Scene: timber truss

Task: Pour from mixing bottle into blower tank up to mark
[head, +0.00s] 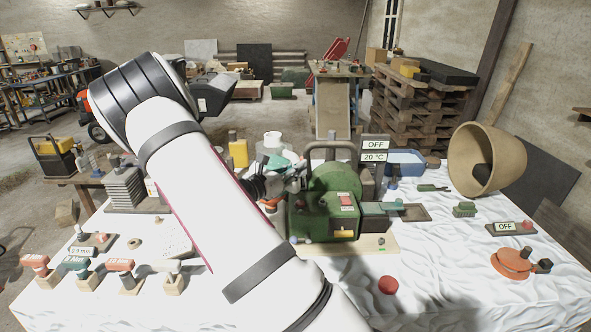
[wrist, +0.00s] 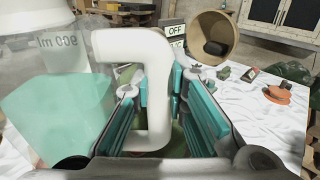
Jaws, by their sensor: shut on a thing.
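The mixing bottle (wrist: 60,110) fills the left of the wrist view. It is clear, with pale green liquid in its lower part and a mirrored volume mark above the liquid. Its thick white handle (wrist: 103,44) stands between the teal pads of my gripper (wrist: 160,105), which is shut on it. In the head view the bottle's white top (head: 273,138) shows just behind my arm, left of the green blower (head: 340,190). My gripper (head: 285,183) is partly hidden there. The blower stands on a pale board with its grey handle up. The tank opening and mark cannot be made out.
Display boxes (head: 375,150) reading OFF and 20 °C stand behind the blower. A tan tilted drum (head: 470,160) is at the right. A red ball (head: 388,285) and an orange round tool (head: 513,262) lie in front. Several stamps line the left front. The right front cloth is mostly clear.

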